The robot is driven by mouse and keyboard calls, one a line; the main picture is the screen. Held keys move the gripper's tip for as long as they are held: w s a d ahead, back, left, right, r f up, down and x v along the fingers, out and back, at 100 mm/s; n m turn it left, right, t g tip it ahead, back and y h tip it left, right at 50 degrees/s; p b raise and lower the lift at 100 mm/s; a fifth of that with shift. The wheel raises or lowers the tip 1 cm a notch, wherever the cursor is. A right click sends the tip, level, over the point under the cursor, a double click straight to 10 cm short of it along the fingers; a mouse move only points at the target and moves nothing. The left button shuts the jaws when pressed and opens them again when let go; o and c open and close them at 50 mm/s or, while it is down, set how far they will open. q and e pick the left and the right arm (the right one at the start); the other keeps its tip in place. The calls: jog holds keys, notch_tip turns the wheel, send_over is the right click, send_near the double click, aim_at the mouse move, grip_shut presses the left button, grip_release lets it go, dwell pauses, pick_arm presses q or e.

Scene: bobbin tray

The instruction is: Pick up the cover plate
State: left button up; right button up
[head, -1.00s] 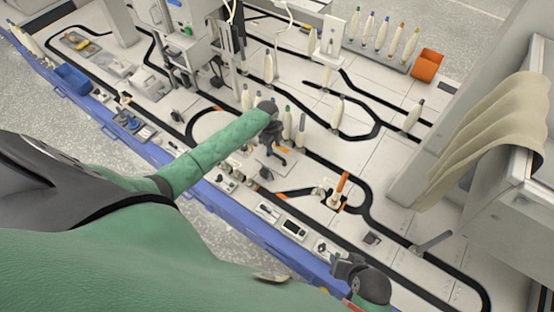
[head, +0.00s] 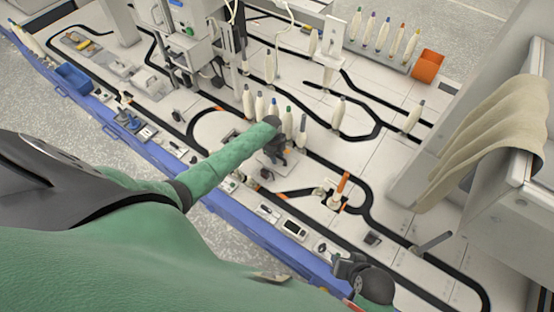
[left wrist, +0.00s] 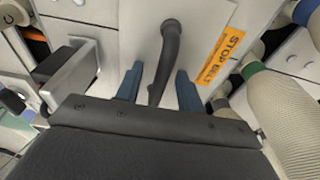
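The cover plate (left wrist: 203,32) is a pale flat plate with an orange "STOP BELT" label and a dark upright handle (left wrist: 170,50); it fills the upper middle of the left wrist view. My left gripper (left wrist: 158,88) is open, its two blue fingers on either side of the handle with gaps visible. In the head view, my left gripper (head: 276,156) is over the plate and hides most of it. My right gripper (head: 346,268) is low at the right, by the table's front edge; its fingers are not clear.
Pale bobbins (head: 288,122) stand close behind the left gripper; large ones (left wrist: 280,115) crowd the right of the wrist view. A grey metal block (left wrist: 72,75) is close on the left. An orange lever (head: 343,183) stands to the right on the table.

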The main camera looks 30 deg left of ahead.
pick_arm(q)
jog(key=shift+c, duration=0.5)
grip_shut()
